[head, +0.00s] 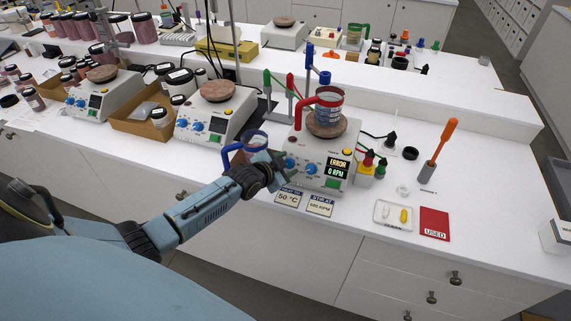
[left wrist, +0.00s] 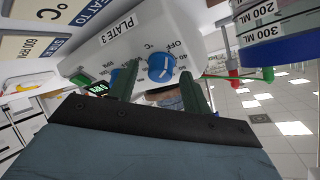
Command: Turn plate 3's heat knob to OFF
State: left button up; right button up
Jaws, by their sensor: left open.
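Plate 3 (head: 325,177) is a white hot plate with a round brown top and a display reading ERROR, 0 RPM. Its label shows on the housing (left wrist: 130,35) in the left wrist view. A blue knob (left wrist: 162,67) there has a white mark and a printed scale with OFF and °C; its exact setting is hard to read. In the head view, the left blue knob (head: 290,163) is beside my gripper. My left gripper (head: 270,163) is open at the panel. Its fingers (left wrist: 160,93) are either side of the knob; contact cannot be told. My right gripper is out of view.
A red-handled beaker (head: 329,106) stands on plate 3's top. A blue-handled vessel (head: 253,142) is close by my gripper. Cards (head: 320,205) reading 50 °C and 600 RPM lie in front. A second hot plate (head: 217,115) stands left.

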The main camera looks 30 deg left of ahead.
pick_arm(q)
jog(key=shift+s, duration=0.15)
jog(key=v, duration=1.3)
jog(key=shift+p, duration=0.45)
jog(key=shift+a+r, duration=0.1)
jog(key=s+f+n+g+b, duration=0.1)
jog(key=s+f+g+b, duration=0.3)
jog(key=f, duration=0.7)
jog(key=s+f+n+y+b, duration=0.15)
jog(key=s+f, duration=0.35)
jog(key=f, duration=0.7)
jog(key=s+f+n+g+b, duration=0.1)
jog(key=s+f+g+b, duration=0.3)
jog(key=f, duration=0.7)
jog(key=s+d+f+g+b, duration=0.2)
jog(key=s+d+f, duration=0.3)
jog(key=s+f, duration=0.5)
jog(key=s+d+f+n+g+b, duration=0.1)
jog(key=s+d+f+b, duration=0.3)
jog(key=s+f, duration=0.7)
jog(key=s+d+h, duration=0.1)
jog(key=s, duration=0.5)
jog(key=shift+s+d+f+g, duration=0.15)
jog(key=shift+s+f+g, duration=0.05)
jog(key=shift+g, duration=0.2)
